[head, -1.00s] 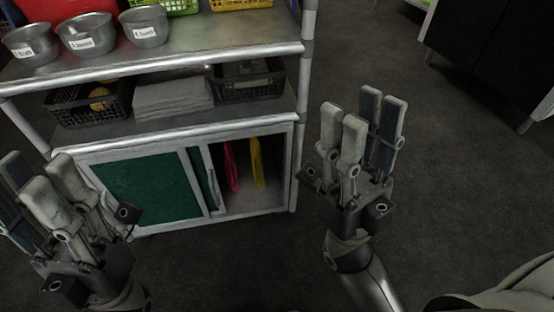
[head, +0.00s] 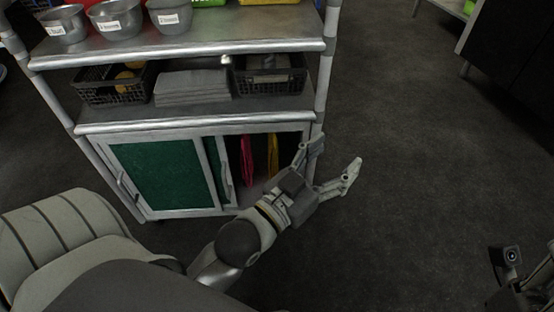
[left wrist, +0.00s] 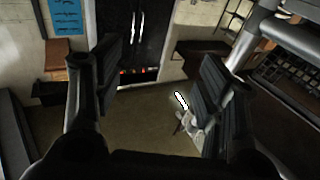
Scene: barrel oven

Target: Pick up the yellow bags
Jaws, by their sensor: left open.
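A yellow bag (head: 272,154) hangs as a narrow strip in the open right part of the cart's lower cabinet; I cannot tell if more than one hangs there. My left gripper (head: 335,158) is open and empty, at the cabinet's right front corner, right of the yellow bag. Its arm hides the lower part of the opening. In the left wrist view its two fingers (left wrist: 160,85) are spread wide, with no yellow bag visible between them. Part of my right gripper (head: 508,262) shows at the bottom right edge; its fingers are not clear.
A pink bag (head: 247,160) hangs left of the yellow one. A green sliding door (head: 160,172) covers the cabinet's left part. The cart's right post (head: 327,65) stands close to my left gripper. Metal bowls (head: 115,20) and black baskets (head: 270,75) sit above. Floor at right is clear.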

